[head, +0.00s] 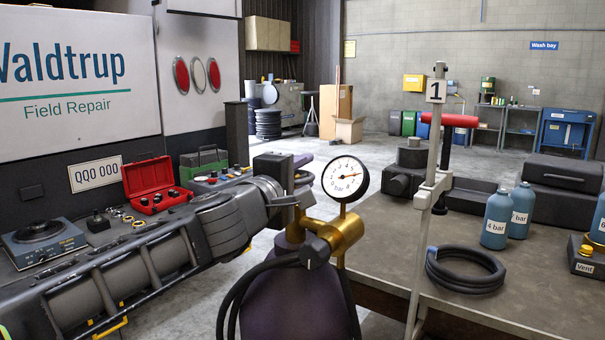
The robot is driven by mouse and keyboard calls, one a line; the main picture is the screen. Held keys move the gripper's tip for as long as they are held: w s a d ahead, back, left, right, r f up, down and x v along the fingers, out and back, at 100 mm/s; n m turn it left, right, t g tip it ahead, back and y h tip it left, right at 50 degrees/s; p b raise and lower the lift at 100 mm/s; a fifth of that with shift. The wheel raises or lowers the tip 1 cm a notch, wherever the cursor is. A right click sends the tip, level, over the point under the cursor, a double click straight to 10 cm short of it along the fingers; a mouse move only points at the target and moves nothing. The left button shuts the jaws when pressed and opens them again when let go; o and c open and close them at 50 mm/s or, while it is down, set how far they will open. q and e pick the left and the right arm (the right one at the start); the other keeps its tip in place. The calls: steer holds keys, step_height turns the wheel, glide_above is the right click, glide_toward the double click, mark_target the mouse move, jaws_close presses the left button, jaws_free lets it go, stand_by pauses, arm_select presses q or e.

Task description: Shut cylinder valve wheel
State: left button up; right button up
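A dark purple gas cylinder (285,308) stands upright at the bottom middle of the head view. A brass regulator (346,232) sits at its top, with a round white dial gauge (345,179) above it and a dark knob (315,252) in front. My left gripper (298,190) is at the cylinder's top, just left of the gauge. I cannot make out a valve wheel; the gripper may hide it. Whether the fingers are apart or closed on something cannot be told. My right gripper is not in view.
A black hose (232,303) hangs from the regulator down the cylinder's left side. A grey post (428,220) with a "1" sign stands right of the gauge. The bench (385,235) holds a coiled hose (465,270) and blue bottles (496,220). A red toolbox (152,180) sits at left.

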arm_select(q)
steer(key=shift+c, duration=0.2)
jaws_close()
stand_by(0.5)
